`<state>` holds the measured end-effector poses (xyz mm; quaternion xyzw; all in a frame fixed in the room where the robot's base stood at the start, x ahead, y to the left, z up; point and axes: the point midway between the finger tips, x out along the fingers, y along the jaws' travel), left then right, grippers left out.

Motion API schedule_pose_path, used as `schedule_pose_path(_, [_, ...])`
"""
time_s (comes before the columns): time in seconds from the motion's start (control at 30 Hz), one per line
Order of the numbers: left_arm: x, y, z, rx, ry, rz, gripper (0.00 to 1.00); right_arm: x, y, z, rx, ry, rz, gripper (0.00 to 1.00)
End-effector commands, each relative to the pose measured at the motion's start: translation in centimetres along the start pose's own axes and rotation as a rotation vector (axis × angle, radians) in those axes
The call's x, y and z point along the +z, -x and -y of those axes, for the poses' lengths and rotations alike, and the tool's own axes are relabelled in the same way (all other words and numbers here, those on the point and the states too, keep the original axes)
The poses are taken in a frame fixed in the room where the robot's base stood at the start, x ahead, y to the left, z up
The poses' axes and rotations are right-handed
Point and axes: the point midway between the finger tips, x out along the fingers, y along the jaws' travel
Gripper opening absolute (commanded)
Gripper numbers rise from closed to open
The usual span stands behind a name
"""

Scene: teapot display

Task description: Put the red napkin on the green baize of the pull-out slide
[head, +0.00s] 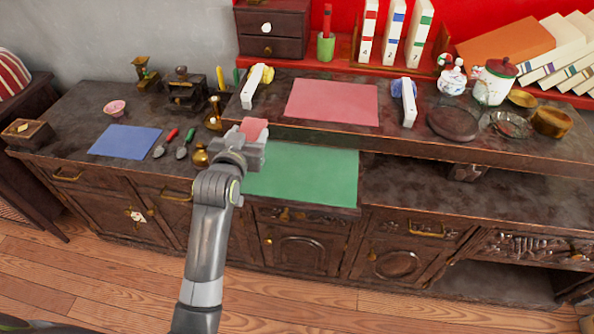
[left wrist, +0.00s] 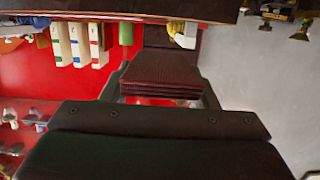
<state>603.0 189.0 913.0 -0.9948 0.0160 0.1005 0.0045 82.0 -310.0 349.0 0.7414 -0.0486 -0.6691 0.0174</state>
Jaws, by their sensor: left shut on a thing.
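My left gripper (head: 250,138) is shut on the red napkin (head: 254,128), a small folded cloth that sticks out past the fingers. In the left wrist view the napkin (left wrist: 160,76) shows as a dark red, layered stack between the fingers. The green baize (head: 310,178) of the pull-out slide is a flat green sheet, bare where it shows. The gripper and napkin appear over its back left corner, held above it; the arm hides part of its left side. My right gripper is not in view.
A raised shelf with a pink mat (head: 332,102) lies behind the slide. White holders (head: 252,88) stand on the shelf. A dark round plate (head: 453,123) and glass dish stand at right.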

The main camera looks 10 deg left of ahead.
Motion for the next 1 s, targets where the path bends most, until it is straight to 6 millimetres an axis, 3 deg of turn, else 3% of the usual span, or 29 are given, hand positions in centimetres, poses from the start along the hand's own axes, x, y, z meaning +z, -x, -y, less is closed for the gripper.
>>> schedule_pose_path(0.23, [4.3,-1.1,0.0,0.002,0.004,0.003,0.32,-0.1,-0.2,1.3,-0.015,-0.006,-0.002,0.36])
schedule_pose_path(0.7, [10.3,-2.4,-0.1,0.002,0.003,0.000,0.32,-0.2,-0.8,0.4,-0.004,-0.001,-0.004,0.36])
schedule_pose_path(1.0, [11.0,-2.5,-0.1,0.002,0.003,-0.003,0.32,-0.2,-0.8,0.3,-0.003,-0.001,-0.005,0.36])
